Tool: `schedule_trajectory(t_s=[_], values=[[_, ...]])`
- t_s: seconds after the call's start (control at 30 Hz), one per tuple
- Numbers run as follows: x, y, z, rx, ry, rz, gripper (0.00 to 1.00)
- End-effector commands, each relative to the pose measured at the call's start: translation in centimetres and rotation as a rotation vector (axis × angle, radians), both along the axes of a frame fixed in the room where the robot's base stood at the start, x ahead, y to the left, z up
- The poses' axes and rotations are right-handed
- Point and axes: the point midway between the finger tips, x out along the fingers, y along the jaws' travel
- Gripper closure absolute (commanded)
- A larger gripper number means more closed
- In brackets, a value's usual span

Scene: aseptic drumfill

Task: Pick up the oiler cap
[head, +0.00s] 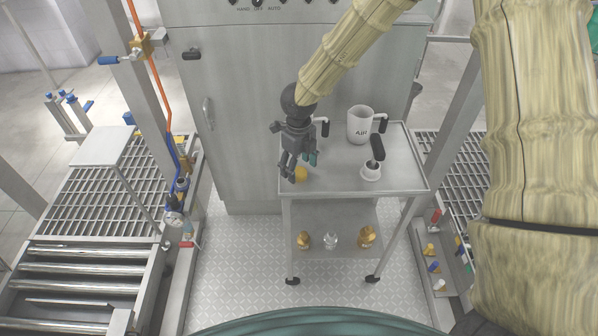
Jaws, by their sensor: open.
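My gripper (296,166) is dark grey and points down over the left part of the cart's upper shelf. Its fingers are apart and I see nothing held between them. A small orange-yellow round piece (301,174) is just below and behind the fingers, partly covered by them. It may be the oiler cap, but its shape is too small to confirm. I cannot tell whether the fingers touch it.
Another black handle shows behind my gripper. Small brass fittings (366,237) stand on the lower shelf. A grey cabinet (250,90) is close behind.

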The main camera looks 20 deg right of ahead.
Motion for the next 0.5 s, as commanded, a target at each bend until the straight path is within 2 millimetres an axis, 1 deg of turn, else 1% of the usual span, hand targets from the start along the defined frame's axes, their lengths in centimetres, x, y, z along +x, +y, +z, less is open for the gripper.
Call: schedule_trajectory(t_s=[0.03,0.13,0.4,0.43,0.5], values=[[-0.06,-0.02,-0.54,-0.002,0.002,0.001,0.32],[-0.03,-0.03,-1.15,-0.001,0.000,0.001,0.32],[-0.04,-0.04,-1.38,0.000,0.000,0.000,0.32],[-0.04,-0.03,-1.38,0.000,0.000,0.000,0.36],[-0.04,-0.03,-1.37,0.000,0.000,0.000,0.48]])
